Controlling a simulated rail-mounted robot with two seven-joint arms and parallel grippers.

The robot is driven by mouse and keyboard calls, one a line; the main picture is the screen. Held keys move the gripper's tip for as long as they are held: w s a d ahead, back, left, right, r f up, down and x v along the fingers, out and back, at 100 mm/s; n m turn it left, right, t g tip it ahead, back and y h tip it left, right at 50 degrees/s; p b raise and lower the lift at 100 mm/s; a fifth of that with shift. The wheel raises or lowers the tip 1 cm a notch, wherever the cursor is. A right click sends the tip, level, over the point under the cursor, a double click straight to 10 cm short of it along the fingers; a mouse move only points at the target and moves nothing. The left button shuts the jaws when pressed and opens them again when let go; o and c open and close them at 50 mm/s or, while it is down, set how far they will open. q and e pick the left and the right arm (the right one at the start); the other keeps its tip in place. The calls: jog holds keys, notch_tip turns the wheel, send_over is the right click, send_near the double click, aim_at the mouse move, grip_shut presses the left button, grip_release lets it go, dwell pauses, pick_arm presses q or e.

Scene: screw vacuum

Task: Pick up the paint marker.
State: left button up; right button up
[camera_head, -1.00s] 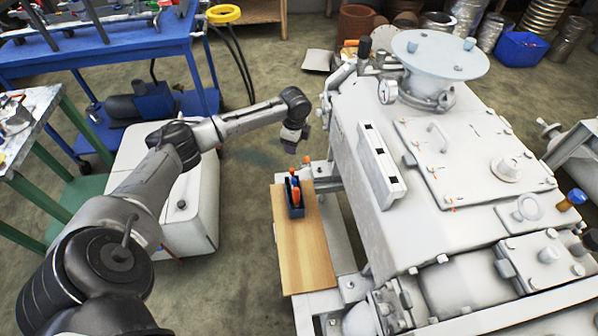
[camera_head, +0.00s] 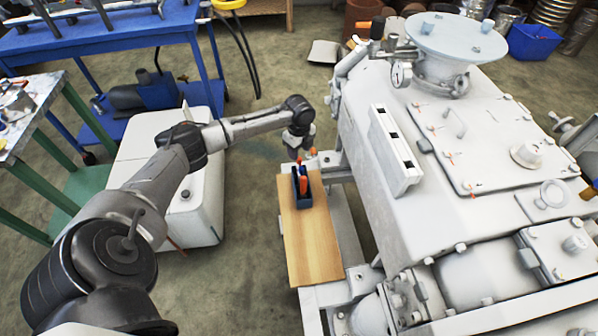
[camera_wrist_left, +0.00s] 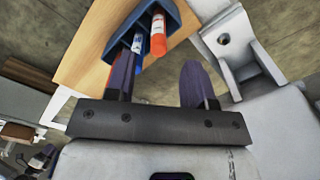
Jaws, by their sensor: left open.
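A dark blue holder (camera_head: 295,188) stands on a wooden board with orange-topped pens in it. In the left wrist view the holder (camera_wrist_left: 178,14) shows at the top. A white marker with an orange-red cap (camera_wrist_left: 158,36) and a blue-and-white pen (camera_wrist_left: 136,42) point out of it towards my gripper. I cannot tell for certain which is the paint marker. My left gripper (camera_head: 298,154) is just behind and above the holder. In the wrist view its open fingers (camera_wrist_left: 158,82) have nothing visibly clamped between them; the left finger overlaps the blue pen. My right gripper is not in view.
The wooden board (camera_head: 312,245) is bare in front of the holder. The large grey vacuum machine (camera_head: 375,200) stands close on the right. A white box unit (camera_head: 200,205) stands on the floor at left, with a blue cart (camera_head: 130,42) behind.

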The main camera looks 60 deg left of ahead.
aim_at(299, 162)
pick_arm(q)
jog(key=shift+w+f, duration=0.1)
jog(key=shift+f, duration=0.55)
notch_tip(299, 162, down, 5)
jog(key=b, duration=0.4)
jog(key=shift+c, duration=0.4)
jog(key=shift+c, duration=0.7)
grip_shut()
jog(key=shift+r, duration=0.1)
